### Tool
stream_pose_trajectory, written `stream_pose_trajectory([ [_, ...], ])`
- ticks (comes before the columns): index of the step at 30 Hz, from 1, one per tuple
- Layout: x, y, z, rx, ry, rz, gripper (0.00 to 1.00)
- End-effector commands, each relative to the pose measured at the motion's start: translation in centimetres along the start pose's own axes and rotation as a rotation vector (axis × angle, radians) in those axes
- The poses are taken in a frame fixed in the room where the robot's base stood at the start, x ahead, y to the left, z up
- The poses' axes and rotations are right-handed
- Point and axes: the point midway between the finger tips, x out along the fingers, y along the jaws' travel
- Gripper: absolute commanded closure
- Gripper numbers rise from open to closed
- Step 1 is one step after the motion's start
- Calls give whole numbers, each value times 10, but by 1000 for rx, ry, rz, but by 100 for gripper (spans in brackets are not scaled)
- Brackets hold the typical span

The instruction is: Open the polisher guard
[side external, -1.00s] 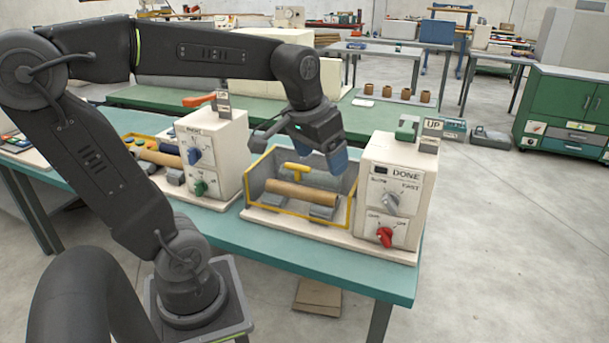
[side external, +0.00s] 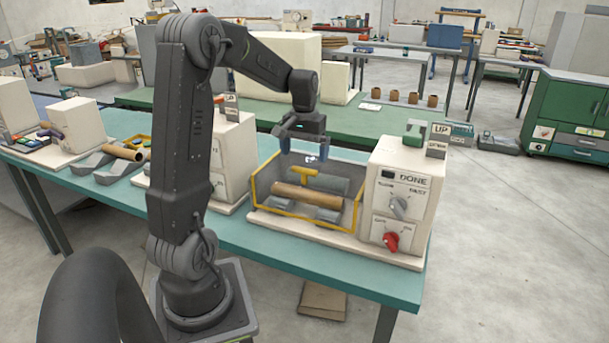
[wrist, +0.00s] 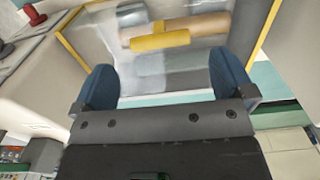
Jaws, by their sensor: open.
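The polisher guard is a clear panel with a yellow frame (side external: 300,222), down in front of a brown roll (side external: 308,196). Its yellow T-shaped handle (side external: 304,174) sticks out above the roll. In the wrist view the handle (wrist: 160,40) lies beyond the fingertips, roughly midway between them, and the frame (wrist: 268,38) runs down both sides. My gripper (side external: 305,153) is open and empty, just above the handle and apart from it. Its two blue fingers also show in the wrist view (wrist: 163,80). The exact gap to the handle is hard to judge.
Right of the guard stands a cream control box (side external: 402,195) marked DONE, with a grey knob (side external: 399,207) and a red knob (side external: 392,242). Another cream box (side external: 230,150) stands to the left, partly behind my arm. The teal table edge (side external: 330,272) runs in front.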

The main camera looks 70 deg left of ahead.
Motion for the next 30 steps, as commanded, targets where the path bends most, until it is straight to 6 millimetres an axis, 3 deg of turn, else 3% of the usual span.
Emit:
stream_pose_trajectory([
  [6,43,0,1,1,-4,0,0],
  [12,66,0,0,1,-2,0,0],
  [24,73,0,0,1,1,0,0],
  [30,73,0,0,1,1,0,19],
])
